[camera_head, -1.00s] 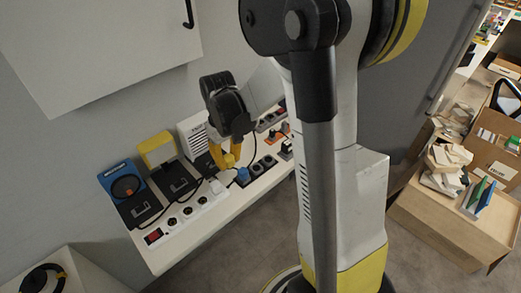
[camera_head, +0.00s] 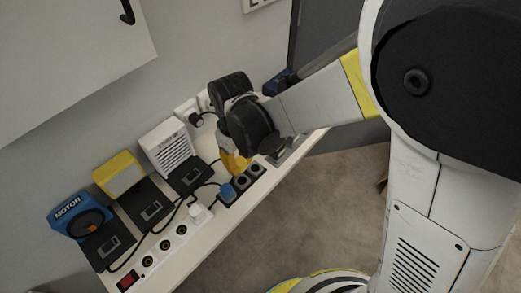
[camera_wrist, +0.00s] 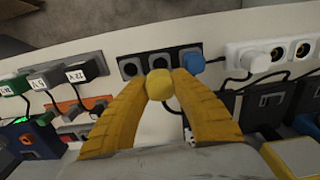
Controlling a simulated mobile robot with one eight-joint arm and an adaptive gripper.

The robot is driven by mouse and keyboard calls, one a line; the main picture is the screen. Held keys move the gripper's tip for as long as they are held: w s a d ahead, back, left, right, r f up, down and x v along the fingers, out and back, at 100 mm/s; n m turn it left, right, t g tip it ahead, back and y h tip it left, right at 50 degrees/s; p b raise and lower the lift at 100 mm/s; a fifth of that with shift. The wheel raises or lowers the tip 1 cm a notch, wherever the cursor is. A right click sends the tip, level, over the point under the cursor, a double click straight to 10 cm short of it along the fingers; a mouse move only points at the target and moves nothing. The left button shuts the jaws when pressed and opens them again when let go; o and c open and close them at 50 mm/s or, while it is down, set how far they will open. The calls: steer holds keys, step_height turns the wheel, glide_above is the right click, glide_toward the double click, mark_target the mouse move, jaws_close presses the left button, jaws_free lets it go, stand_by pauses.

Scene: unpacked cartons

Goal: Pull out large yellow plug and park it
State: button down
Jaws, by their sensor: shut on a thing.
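The yellow plug (camera_wrist: 159,85) is a rounded yellow piece between the two yellow fingertips of my gripper (camera_wrist: 160,88) in the wrist view. My gripper is shut on it. It lies in front of the lower edge of a dark socket strip (camera_wrist: 113,71); the gap between plug and strip is hard to judge. The strip shows open sockets and a blue plug (camera_wrist: 191,63) at its right. In the head view my gripper (camera_head: 236,166) is over the table beside the same strip, and the yellow plug cannot be told from the fingers.
A white power strip (camera_wrist: 232,58) with a white plug adjoins the dark strip. A blue motor box (camera_head: 68,212), a yellow-topped box (camera_head: 118,172) and a white vented box (camera_head: 168,147) stand along the wall. Black cables cross the table (camera_head: 205,240).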

mark_target(242, 182)
steer(key=shift+a+f+b, duration=0.1)
steer(key=shift+f+b, duration=0.35)
steer(key=shift+f, duration=0.15)
steer(key=shift+f+b, duration=1.6)
steer(key=shift+f, duration=0.6)
steer(key=shift+f+b, duration=0.2)
steer(key=shift+b, duration=0.15)
steer(key=shift+f, duration=0.2)
steer(key=shift+f+b, duration=0.3)
steer(key=shift+b, duration=0.2)
stand_by(0.4)
steer(key=c, duration=1.1)
jaws_free()
steer(key=shift+c, duration=0.2)
steer(key=shift+r, duration=0.1)
